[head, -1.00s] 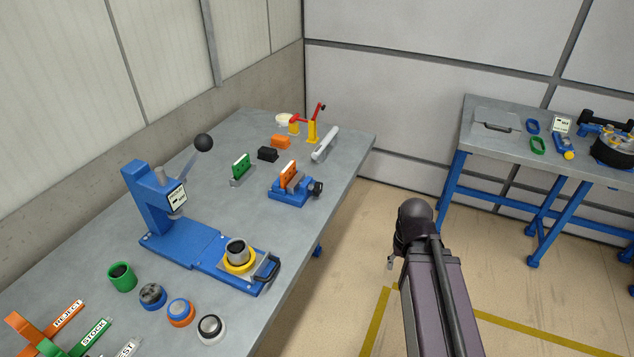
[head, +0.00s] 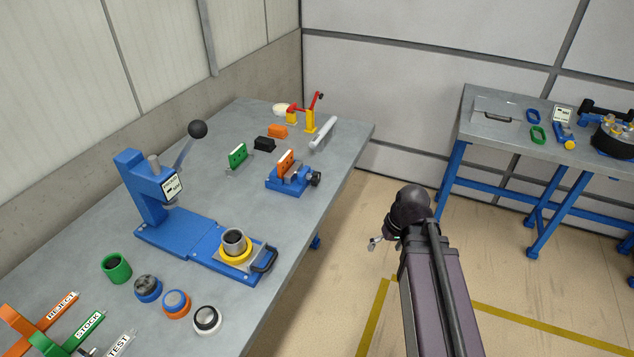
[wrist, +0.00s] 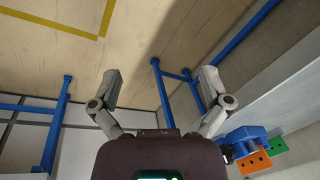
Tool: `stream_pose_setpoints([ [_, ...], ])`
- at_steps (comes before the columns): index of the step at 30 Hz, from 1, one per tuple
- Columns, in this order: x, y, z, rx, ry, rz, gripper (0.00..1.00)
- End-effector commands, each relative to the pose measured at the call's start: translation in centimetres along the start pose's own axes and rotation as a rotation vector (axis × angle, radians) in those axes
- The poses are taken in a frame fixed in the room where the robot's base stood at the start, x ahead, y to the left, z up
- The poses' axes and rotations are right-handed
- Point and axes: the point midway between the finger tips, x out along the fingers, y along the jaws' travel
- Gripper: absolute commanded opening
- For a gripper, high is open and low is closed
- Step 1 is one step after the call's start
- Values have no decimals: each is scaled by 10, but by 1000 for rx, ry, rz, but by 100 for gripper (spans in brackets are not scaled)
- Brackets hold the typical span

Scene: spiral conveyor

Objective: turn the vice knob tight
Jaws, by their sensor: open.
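The small blue vice (head: 285,187) stands near the right edge of the long grey bench. An upright orange plate (head: 285,162) sits between its jaws; I cannot tell how tightly. The black vice knob (head: 315,179) faces right, towards the bench edge. My gripper (head: 376,243) is off the bench, to the right of and below the knob in the picture, apart from it. In the wrist view my gripper (wrist: 160,82) has its two fingers wide apart with nothing between them. The vice (wrist: 244,136) and its knob (wrist: 228,152) show there at lower right, outside the fingers.
A green plate (head: 238,157) stands left of the vice. A black block (head: 264,144) and an orange block (head: 277,131) lie behind. A blue lever press (head: 145,185) stands nearer me. Another bench (head: 485,135) is at right. The floor between the benches is clear.

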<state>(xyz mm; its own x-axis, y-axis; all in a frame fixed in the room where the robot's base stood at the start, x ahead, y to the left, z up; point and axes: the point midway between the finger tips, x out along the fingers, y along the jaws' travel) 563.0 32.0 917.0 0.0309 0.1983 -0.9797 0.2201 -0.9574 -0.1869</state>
Motion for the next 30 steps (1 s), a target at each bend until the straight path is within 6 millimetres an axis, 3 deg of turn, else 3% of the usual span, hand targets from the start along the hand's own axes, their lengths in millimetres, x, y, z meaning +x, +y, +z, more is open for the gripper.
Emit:
stream_pose_setpoints([
  [3, 20, -9, -24, -137, 63, -119, 98],
  [12, 35, -37, -84, -521, 355, -404, 98],
  [20, 27, -47, -135, -806, 720, -543, 98],
  [30, -1, -38, -186, -1034, 1215, -539, 98],
])
